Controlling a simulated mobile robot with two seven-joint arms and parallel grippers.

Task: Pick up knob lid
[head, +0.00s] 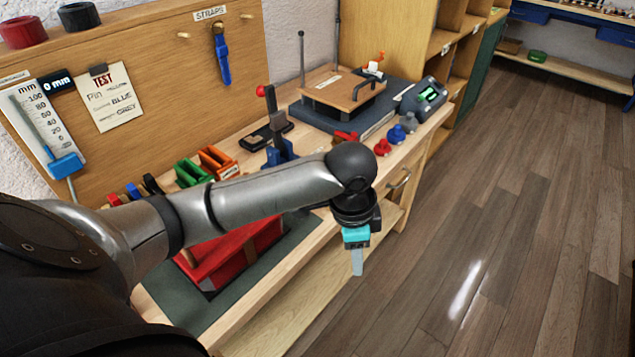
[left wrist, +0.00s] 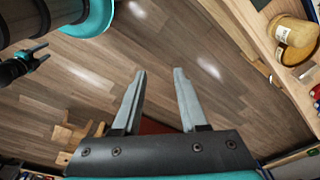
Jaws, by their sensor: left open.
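I cannot tell for sure which thing is the knob lid. Small knob-shaped pieces stand on the bench's front edge in the head view: red (head: 382,147), blue (head: 396,134) and grey (head: 408,122). A wooden board with a dark handle (head: 335,92) lies farther back. My left gripper (head: 357,262) hangs in front of the bench edge, over the floor and apart from these pieces. In the left wrist view its two fingers (left wrist: 160,75) are spread, with only floor between them. My right gripper (left wrist: 38,52) shows small at the left there; its jaw state is unclear.
My left arm covers part of the bench and a red box (head: 240,250) on a dark mat. A red-tipped upright lever (head: 270,125), green holder (head: 192,172) and orange holder (head: 217,160) stand behind it. Round wooden containers (left wrist: 295,32) show in the wrist view.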

